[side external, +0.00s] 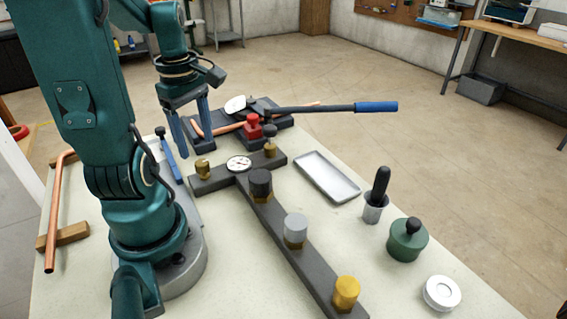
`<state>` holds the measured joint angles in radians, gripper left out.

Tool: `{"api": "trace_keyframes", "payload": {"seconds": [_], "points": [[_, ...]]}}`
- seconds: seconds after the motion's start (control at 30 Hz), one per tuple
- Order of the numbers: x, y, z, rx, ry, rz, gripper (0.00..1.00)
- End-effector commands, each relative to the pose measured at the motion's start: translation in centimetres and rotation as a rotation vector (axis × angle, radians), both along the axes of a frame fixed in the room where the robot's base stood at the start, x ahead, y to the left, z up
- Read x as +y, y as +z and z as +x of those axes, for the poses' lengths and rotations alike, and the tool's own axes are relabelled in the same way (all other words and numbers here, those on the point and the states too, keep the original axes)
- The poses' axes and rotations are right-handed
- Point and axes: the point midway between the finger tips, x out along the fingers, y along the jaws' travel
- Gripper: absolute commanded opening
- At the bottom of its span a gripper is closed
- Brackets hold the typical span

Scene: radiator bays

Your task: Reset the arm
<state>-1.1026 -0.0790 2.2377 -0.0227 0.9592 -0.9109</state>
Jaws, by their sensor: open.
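My gripper (196,127) hangs from my teal arm at the left of centre, its two blue-grey fingers pointing down and parted. Whether the fingertips touch anything beneath is hard to tell from this angle.
A blue-handled lever (375,107) juts right. A dark T-shaped bar (290,232) carries a dial (238,163) and several knobs. A metal tray (326,178), a cup with a black handle (375,205), a green pot (407,240) and a white ring (442,293) stand right. A copper pipe (54,210) lies left.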

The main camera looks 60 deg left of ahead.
Motion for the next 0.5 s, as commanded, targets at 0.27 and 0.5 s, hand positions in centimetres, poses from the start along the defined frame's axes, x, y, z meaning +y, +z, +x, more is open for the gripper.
{"api": "trace_keyframes", "payload": {"seconds": [0.27,0.5], "points": [[-1.4,0.8,1.8,-0.023,-0.122,0.038,0.67],[-7.7,3.3,5.1,-0.121,-0.588,0.164,0.67]]}}
